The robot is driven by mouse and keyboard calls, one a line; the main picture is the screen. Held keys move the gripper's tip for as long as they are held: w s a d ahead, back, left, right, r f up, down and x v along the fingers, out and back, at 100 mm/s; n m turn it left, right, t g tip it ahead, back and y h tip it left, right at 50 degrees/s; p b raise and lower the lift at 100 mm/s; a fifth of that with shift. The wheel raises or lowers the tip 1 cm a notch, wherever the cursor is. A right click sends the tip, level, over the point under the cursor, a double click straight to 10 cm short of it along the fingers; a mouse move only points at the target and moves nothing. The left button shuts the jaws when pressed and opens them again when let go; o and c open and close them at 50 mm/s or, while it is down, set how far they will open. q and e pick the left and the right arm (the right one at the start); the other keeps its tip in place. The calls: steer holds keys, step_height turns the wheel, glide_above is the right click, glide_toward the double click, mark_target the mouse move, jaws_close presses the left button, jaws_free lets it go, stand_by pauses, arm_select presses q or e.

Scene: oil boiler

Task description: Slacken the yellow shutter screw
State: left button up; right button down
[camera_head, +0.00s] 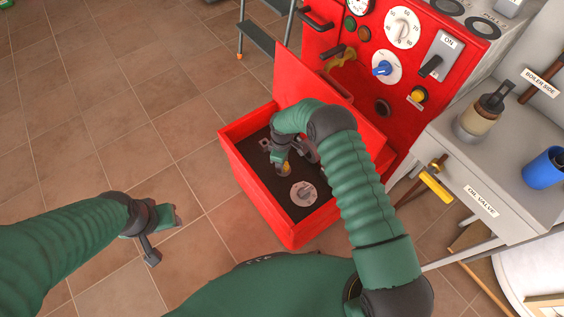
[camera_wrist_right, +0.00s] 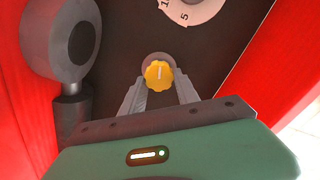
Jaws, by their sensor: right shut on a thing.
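The yellow shutter screw (camera_wrist_right: 158,74) is a knurled knob with a white line on top, on the dark panel inside the red box. It also shows in the head view (camera_head: 285,168), partly covered by my gripper. My right gripper (camera_wrist_right: 160,86) has its two fingers on either side of the knob, shut on it. In the head view the right gripper (camera_head: 287,162) reaches down into the open box. My left gripper (camera_head: 160,235) hangs over the tiled floor at the left, away from the box; its jaw state is unclear.
The red box (camera_head: 262,212) has its lid (camera_head: 318,98) raised behind my right arm. A round dial (camera_head: 303,194) sits near the screw. A grey round fitting (camera_wrist_right: 60,38) stands left in the wrist view. The grey table (camera_head: 480,150) is at the right. Floor at left is clear.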

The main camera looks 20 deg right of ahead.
stand_by(0.3)
steer(key=c, duration=0.9)
jaws_free()
step_height(320, 180, up, 17)
steer(key=p, duration=0.6)
steer(key=shift+f, duration=0.15)
